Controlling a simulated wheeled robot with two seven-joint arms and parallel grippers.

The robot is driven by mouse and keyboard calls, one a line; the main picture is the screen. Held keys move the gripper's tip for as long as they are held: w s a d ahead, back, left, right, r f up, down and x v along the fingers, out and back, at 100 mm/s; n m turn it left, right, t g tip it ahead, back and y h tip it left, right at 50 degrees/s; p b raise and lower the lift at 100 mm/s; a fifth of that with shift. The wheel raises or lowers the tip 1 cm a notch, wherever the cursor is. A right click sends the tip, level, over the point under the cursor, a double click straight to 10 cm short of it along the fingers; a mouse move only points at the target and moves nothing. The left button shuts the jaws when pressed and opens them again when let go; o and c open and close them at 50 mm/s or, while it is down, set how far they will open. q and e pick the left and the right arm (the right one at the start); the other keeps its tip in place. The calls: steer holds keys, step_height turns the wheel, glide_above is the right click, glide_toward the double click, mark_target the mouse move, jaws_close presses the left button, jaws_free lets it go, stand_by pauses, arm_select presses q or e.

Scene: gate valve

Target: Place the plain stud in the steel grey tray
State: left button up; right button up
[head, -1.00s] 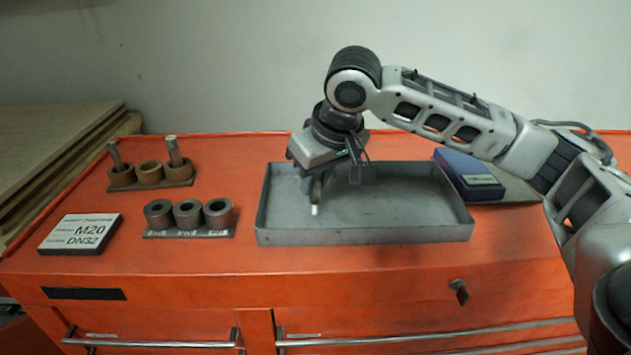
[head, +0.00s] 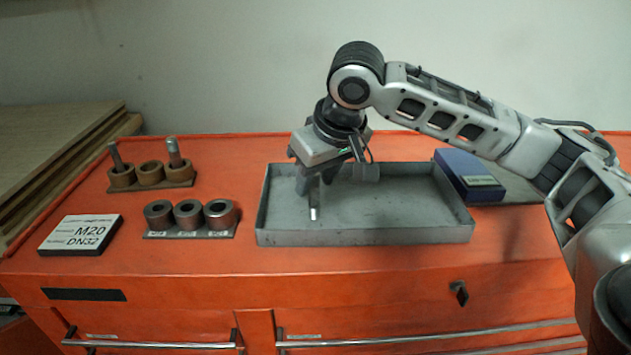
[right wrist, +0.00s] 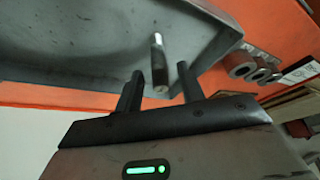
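The plain stud (head: 313,213) is a short grey metal rod with a bright lower end in the head view. It is inside the steel grey tray (head: 365,236), towards the left part. In the right wrist view the stud (right wrist: 157,55) lies between the spread fingers, with a visible gap on both sides. My right gripper (head: 315,190) is open, low over the tray, just above the stud. The gripper (right wrist: 160,85) shows two dark fingers apart. Whether the stud rests on the tray floor is hard to tell. My left gripper is not in view.
A brown holder (head: 150,173) at the left carries two upright rods. A grey holder with several rings (head: 188,214) stands in front of it. A label block (head: 80,235) lies far left, and a blue box (head: 468,175) is right of the tray.

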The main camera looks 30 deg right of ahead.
steer(key=v, duration=1)
steer(key=shift+s+r+p, duration=0.2)
steer(key=shift+r+p, duration=0.05)
steer(key=shift+p, duration=0.15)
